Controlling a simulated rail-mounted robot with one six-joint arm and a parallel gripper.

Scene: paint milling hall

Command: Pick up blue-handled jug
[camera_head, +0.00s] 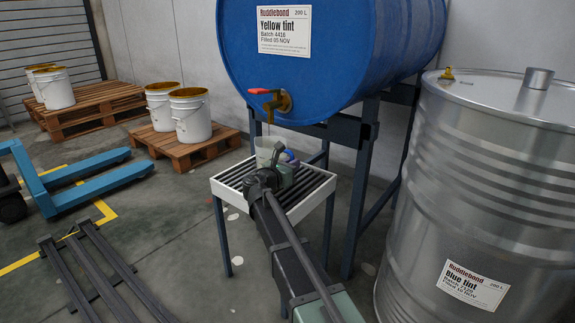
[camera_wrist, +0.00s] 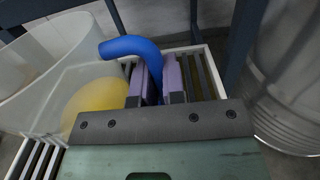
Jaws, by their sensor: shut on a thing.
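The jug (camera_head: 266,150) is pale and translucent and stands on a slatted stand (camera_head: 221,188) below the tap of a blue drum. Its blue handle (camera_head: 291,155) is partly hidden by my gripper (camera_head: 284,164) in the head view. In the wrist view, the clear jug wall (camera_wrist: 40,85) fills the left side, with yellow liquid (camera_wrist: 95,103) low inside. The blue handle (camera_wrist: 128,46) curves to the right and passes down between the purple pads of my gripper (camera_wrist: 156,80). The gripper is shut on the handle.
The tap (camera_head: 277,101) with a red lever hangs close above the jug. The blue drum (camera_head: 340,60) and its dark frame (camera_head: 362,190) stand behind, with a large steel drum (camera_head: 480,200) close on the right. Pails, pallets and a blue pallet truck (camera_head: 80,180) are left.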

